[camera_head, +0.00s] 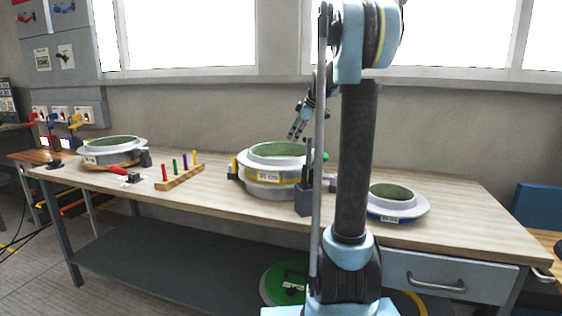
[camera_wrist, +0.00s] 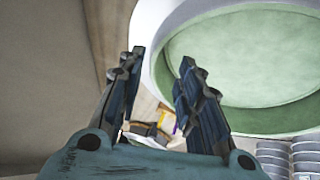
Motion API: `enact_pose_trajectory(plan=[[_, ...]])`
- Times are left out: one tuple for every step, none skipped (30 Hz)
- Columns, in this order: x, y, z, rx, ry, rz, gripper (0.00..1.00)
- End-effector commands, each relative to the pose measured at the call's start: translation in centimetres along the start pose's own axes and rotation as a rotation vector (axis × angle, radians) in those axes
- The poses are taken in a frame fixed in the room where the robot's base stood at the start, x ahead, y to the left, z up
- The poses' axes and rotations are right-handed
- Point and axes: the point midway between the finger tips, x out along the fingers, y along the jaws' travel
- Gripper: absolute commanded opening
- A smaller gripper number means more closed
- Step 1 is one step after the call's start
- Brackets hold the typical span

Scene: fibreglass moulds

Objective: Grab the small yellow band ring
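A round grey-white mould with a green inside and a yellow band (camera_head: 262,177) stands on the middle of the bench. It looks stacked or stepped, with a wide rim on top; I cannot tell whether it is more than one piece. My gripper (camera_head: 293,134) hangs just above its back rim, fingers pointing down and left. In the wrist view my gripper (camera_wrist: 161,62) is open with nothing between its fingertips.
A blue-banded mould (camera_head: 398,209) stands on the right, partly behind my arm. Another mould (camera_head: 112,148) stands at the left. A wooden rack with coloured pegs (camera_head: 181,178) lies between. A dark grey box (camera_head: 304,199) stands before the middle mould. A wall (camera_head: 220,115) is behind.

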Motion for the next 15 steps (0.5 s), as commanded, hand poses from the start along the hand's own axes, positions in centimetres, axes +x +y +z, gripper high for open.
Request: enact_pose_trajectory(plan=[[0.2, 0.0, 0.0, 0.000, 0.000, 0.000, 0.33], [0.2, 0.0, 0.0, 0.000, 0.000, 0.000, 0.33], [0.4, 0.0, -0.1, 0.000, 0.000, 0.000, 0.33], [0.6, 0.1, -0.1, 0.000, 0.000, 0.000, 0.33], [0.8, 0.1, -0.1, 0.000, 0.000, 0.000, 0.33], [1.1, 0.1, -0.2, -0.001, 0.000, 0.000, 0.33], [1.4, 0.1, -0.2, -0.001, 0.000, 0.000, 0.33], [1.8, 0.2, -0.3, -0.002, 0.000, -0.001, 0.33], [2.4, 0.2, -0.4, -0.002, 0.000, -0.001, 0.33], [2.8, 0.3, -0.4, -0.002, 0.001, -0.001, 0.33], [3.2, 0.3, -0.5, -0.002, 0.001, -0.001, 0.33], [3.8, 0.3, -0.5, -0.001, 0.000, -0.001, 0.33], [4.2, 0.3, -0.5, -0.001, 0.000, -0.001, 0.33], [4.5, 0.3, -0.5, -0.001, 0.000, -0.001, 0.33], [4.9, 0.3, -0.5, 0.000, 0.001, -0.001, 0.33]])
